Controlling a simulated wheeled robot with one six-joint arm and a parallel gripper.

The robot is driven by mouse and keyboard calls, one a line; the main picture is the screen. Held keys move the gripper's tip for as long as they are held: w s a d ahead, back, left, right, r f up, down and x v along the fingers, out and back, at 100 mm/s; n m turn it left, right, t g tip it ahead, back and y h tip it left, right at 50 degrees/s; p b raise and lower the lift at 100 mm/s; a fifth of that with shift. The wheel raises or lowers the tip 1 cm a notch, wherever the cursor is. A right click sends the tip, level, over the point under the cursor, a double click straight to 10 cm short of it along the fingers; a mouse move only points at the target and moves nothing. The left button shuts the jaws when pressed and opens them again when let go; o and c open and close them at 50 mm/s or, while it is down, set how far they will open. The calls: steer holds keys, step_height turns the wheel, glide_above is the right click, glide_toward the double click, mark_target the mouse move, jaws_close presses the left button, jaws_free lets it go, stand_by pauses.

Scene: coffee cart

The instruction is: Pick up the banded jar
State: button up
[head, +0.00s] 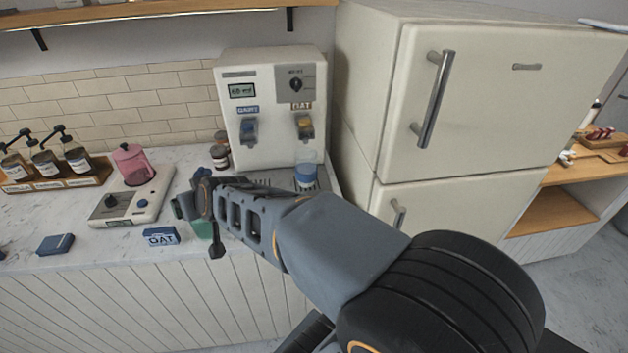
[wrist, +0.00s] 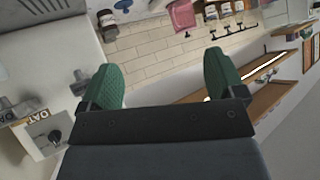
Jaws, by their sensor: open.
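A small jar with a dark top and a brown and pale band (head: 220,153) stands on the counter just left of the milk dispenser. It looks like the banded jar, and it also shows at the top of the wrist view (wrist: 108,24). A clear vessel with a blue band (head: 306,174) stands at the dispenser's drip tray, partly behind my arm. My gripper (head: 192,214) has green fingertips and is above the counter's front part, nearer to me than the jar. In the wrist view my gripper (wrist: 165,78) is open, with nothing between its fingers.
The milk dispenser (head: 270,75) stands behind my arm, beside the fridge (head: 365,115). A pink jug (head: 132,165) sits on a scale (head: 118,212). Pump bottles (head: 45,162) stand left.

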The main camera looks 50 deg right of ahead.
steer(key=shift+o, duration=0.9)
steer(key=w+d+f+m+t+h+b, duration=0.2)
steer(key=w+d+f+m+h+b, duration=0.1)
steer(key=d, duration=0.5)
steer(key=shift+w+f+m+h, duration=0.15)
steer(key=shift+w+m+h, duration=0.25)
steer(key=shift+w+h, duration=0.6)
steer(key=m+g+h+b, duration=0.5)
steer(key=m+g+h, duration=0.3)
steer(key=h, duration=0.4)
glide_toward(301, 161)
steer(key=shift+m, duration=0.3)
steer(key=x, duration=0.7)
steer(key=shift+d, duration=0.15)
steer(key=shift+p+x, duration=0.55)
steer(key=shift+x, duration=2.65)
steer(key=shift+w, duration=0.1)
steer(key=shift+c, duration=0.4)
steer(key=c, duration=1.5)
